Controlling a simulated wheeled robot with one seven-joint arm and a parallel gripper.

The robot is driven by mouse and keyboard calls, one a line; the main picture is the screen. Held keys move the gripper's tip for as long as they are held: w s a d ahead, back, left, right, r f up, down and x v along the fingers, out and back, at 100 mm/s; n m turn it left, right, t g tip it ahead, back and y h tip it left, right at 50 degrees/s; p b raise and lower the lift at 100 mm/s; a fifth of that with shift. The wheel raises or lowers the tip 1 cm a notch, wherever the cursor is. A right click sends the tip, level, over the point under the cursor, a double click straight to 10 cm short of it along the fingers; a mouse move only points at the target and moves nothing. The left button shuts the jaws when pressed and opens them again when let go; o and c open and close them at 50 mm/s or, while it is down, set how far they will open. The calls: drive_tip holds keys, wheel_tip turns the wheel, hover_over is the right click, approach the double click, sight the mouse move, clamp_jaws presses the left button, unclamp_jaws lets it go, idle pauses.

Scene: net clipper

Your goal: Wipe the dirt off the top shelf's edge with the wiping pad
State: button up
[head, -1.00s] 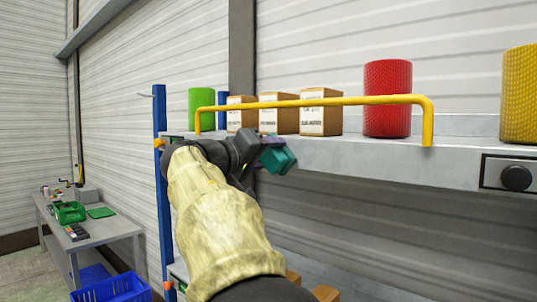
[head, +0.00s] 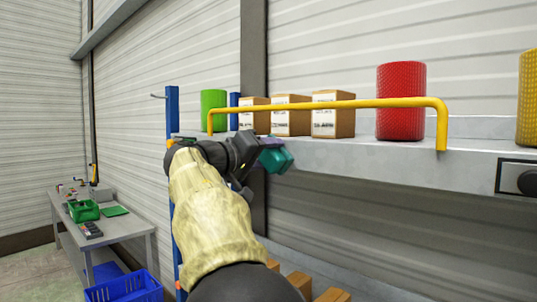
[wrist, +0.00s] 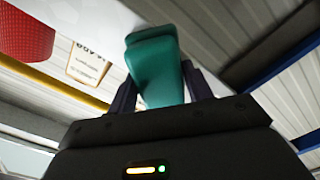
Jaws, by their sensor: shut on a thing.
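My gripper (head: 256,160) is shut on the teal wiping pad (head: 277,158), in front of the left part of the top shelf's edge (head: 390,160). The wrist view shows the pad (wrist: 155,65) upright between the two dark fingers (wrist: 157,88). In the head view the pad overlaps the shelf's front edge; I cannot tell whether it touches it. My arm and gripper hide the edge's left end.
A yellow rail (head: 380,103) runs along the shelf front above the edge. Behind it stand a green roll (head: 213,110), several cartons (head: 332,115) and a red roll (head: 401,100). A blue post (head: 172,112) stands at the left.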

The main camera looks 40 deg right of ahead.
drive_tip(key=shift+w+a+p, duration=0.1)
drive_tip(key=shift+w+p, duration=0.2)
drive_tip(key=shift+w, duration=1.25)
drive_tip(key=shift+a, duration=0.1)
drive_tip(key=shift+s+a+b, duration=0.15)
drive_tip(key=shift+a+b, duration=0.45)
drive_tip(key=shift+a, duration=0.9)
drive_tip(key=shift+s+a+b, duration=0.15)
drive_tip(key=shift+a+b, duration=0.4)
drive_tip(key=shift+a, duration=0.9)
drive_tip(key=shift+s+a+b, duration=0.1)
drive_tip(key=shift+a+b, duration=0.5)
drive_tip(key=shift+a, duration=0.85)
